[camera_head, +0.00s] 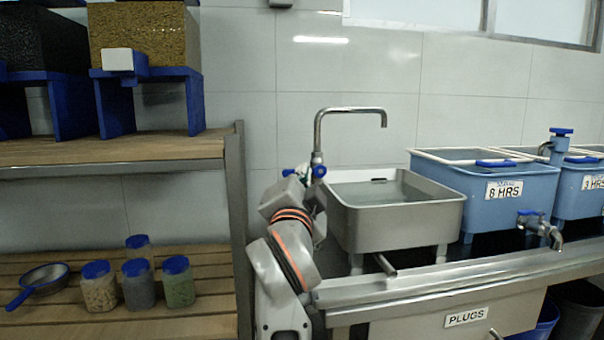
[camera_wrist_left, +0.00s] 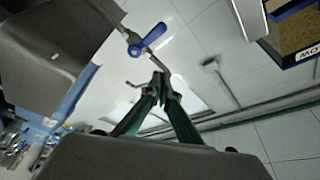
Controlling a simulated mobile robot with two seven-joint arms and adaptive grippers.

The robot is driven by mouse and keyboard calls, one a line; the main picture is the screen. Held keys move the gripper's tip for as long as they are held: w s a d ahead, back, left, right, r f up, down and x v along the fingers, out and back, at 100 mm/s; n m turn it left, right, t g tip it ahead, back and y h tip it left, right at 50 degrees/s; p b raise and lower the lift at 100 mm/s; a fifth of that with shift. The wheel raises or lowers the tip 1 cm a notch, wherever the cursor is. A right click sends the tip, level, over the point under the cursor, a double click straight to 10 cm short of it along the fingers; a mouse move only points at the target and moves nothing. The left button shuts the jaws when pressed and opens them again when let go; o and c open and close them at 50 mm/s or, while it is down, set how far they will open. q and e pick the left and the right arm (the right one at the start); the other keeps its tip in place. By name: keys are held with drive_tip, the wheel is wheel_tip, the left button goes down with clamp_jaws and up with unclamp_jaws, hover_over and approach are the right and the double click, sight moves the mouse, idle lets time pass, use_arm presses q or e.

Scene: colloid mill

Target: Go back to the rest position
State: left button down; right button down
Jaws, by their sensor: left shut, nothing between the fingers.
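My left arm rises in front of the left end of the sink counter in the head view, bent upward, with orange bands around it. My left gripper (camera_wrist_left: 160,84) is shut and empty in the wrist view, its two fingers meeting at the tips and pointing up. In the head view the wrist end is close to the steel tap (camera_head: 318,130) and its blue handle (camera_head: 319,171); whether they touch I cannot tell. The blue handle also shows in the wrist view (camera_wrist_left: 148,40), just beyond the fingertips in the picture. My right gripper is not in view.
A steel basin (camera_head: 400,215) stands right of my arm. Blue tanks (camera_head: 490,205) with a tap (camera_head: 540,228) stand further right. A wooden shelf (camera_head: 120,150) on the left bears blue-legged hoppers above, and several lidded jars (camera_head: 138,290) and a sieve (camera_head: 42,279) below.

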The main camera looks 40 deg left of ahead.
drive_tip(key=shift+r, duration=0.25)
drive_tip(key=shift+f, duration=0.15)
